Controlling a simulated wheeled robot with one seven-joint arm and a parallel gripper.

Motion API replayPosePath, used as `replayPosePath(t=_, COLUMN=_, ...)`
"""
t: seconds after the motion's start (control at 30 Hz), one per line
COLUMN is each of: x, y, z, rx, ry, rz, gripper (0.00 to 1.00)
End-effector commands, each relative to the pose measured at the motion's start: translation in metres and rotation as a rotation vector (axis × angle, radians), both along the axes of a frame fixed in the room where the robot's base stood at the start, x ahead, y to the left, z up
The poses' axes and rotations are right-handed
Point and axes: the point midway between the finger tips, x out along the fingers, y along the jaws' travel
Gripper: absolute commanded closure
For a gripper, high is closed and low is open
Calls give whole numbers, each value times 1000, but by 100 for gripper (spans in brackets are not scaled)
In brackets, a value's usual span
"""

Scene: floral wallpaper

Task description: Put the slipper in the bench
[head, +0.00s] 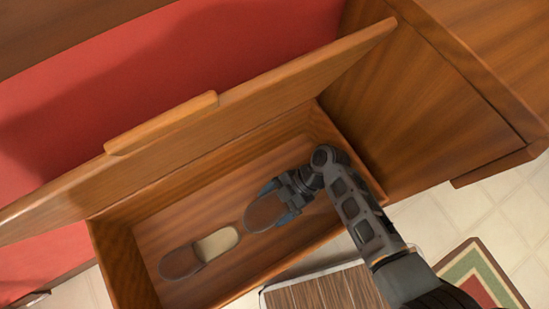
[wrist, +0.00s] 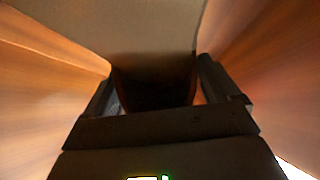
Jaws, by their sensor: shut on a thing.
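The wooden bench (head: 120,262) stands with its lid raised and its compartment open, in the head view. One brown slipper with a beige insole (head: 218,243) lies on the compartment floor, left of my gripper. My gripper (head: 278,203) is shut on a second brown slipper (head: 264,212), over the right part of the compartment. Its height above the floor is hard to tell. In the wrist view, the held slipper (wrist: 155,30) shows between the two fingers, dark and close to the camera, with wooden walls on both sides.
The raised lid (head: 250,110) with its handle strip leans over the back of the compartment. A wooden cabinet (head: 420,105) stands at the right. A dark wood-topped piece (head: 325,290) is in front of the bench. A striped rug (head: 475,275) lies on the tiled floor.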

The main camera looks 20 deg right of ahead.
Motion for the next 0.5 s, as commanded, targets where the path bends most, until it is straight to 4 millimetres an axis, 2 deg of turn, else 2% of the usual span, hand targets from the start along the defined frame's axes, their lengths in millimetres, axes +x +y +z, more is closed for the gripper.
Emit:
replayPosePath(t=0.27, x=0, y=0, z=-35, rx=1, ry=2, rz=0, gripper=50)
replayPosePath(t=0.5, x=0, y=0, z=-38, rx=0, ry=-1, rz=-1, gripper=50)
